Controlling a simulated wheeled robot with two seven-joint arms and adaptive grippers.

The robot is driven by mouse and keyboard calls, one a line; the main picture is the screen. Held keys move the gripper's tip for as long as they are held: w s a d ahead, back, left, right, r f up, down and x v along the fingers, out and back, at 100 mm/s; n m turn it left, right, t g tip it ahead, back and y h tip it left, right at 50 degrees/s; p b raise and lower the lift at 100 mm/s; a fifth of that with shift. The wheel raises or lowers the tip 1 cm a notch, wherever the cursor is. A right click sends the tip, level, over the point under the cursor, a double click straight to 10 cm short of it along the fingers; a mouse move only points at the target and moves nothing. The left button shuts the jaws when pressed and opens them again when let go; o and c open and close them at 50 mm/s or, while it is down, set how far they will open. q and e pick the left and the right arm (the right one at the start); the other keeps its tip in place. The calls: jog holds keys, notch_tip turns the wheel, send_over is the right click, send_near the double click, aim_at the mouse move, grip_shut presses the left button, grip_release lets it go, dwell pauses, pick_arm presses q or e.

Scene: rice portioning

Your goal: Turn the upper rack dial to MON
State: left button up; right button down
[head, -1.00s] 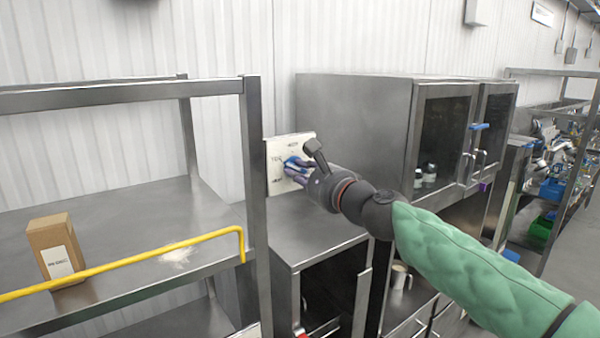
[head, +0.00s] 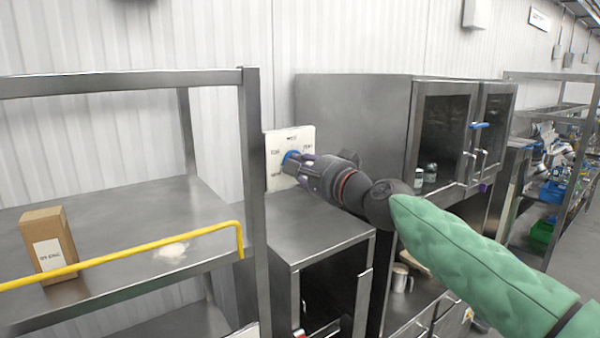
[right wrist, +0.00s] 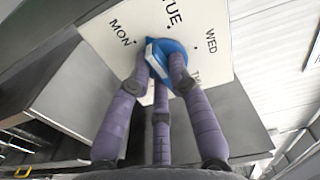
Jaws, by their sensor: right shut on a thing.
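The blue dial (head: 290,157) is on a white square panel (head: 304,138) beside the rack post. In the right wrist view the dial (right wrist: 158,50) lies among printed day labels: MON to its upper left, TUE above, WED to its right, and one partly hidden label starting with TH. My right gripper (head: 302,168) is shut on the dial; its purple fingers (right wrist: 162,70) close around it in the right wrist view. The fingers cover part of the dial, and I cannot tell exactly which label it points to. My left gripper is not in view.
A steel cabinet with glass doors (head: 445,135) stands close behind my right arm. A mug (head: 399,278) sits lower down.

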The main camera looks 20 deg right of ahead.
jog(key=shift+n+b, duration=1.05)
jog(key=shift+n, duration=1.15)
jog(key=c, duration=1.1)
grip_release()
jog(key=shift+w, duration=0.1)
jog(key=shift+c, duration=0.2)
jog(key=shift+d, duration=0.1)
jog(key=v, duration=1.2)
